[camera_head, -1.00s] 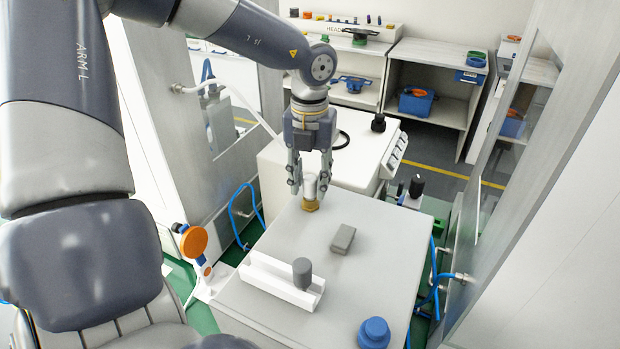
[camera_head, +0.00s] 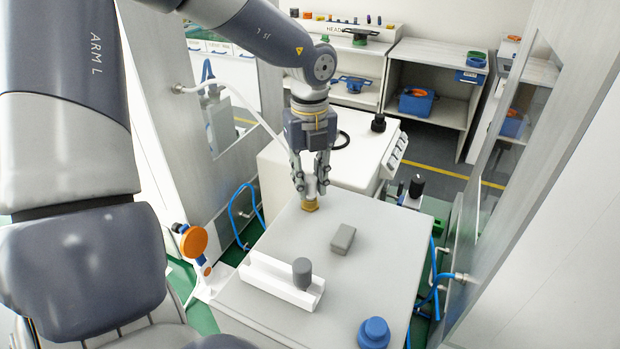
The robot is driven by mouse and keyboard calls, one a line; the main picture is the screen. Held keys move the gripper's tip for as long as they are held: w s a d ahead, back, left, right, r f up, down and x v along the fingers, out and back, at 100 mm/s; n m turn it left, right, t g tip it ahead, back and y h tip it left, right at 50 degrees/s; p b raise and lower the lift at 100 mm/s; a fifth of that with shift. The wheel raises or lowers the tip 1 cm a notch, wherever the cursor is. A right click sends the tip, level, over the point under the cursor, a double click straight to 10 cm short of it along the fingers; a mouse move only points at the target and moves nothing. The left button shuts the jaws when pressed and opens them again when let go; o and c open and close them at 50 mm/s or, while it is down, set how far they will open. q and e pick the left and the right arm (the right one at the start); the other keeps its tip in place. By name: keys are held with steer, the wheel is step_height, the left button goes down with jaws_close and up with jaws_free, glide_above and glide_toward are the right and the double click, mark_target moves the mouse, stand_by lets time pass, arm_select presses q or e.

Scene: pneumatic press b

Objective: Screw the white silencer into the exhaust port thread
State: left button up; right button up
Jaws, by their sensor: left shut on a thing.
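The white silencer (camera_head: 310,186) stands upright on the brass exhaust port (camera_head: 309,205) at the far part of the grey table top. From here I cannot tell how far it sits in the thread. My left gripper (camera_head: 312,188) points down from above, with its fingers on both sides of the silencer, shut on it. The fingers hide part of the silencer's sides. My right gripper is not in view.
A grey block (camera_head: 343,239), a white rail (camera_head: 270,280) with a dark grey knob (camera_head: 302,272) and a blue round knob (camera_head: 374,333) are on the table top (camera_head: 385,270). A white machine box (camera_head: 350,165) stands behind. Blue hoses run along both sides.

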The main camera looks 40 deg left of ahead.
mark_target(310, 178)
arm_select(q)
steer(key=m, duration=0.5)
steer(key=shift+m, duration=0.4)
steer(key=o, duration=0.9)
steer(key=shift+c, duration=0.2)
step_height(310, 178, up, 12)
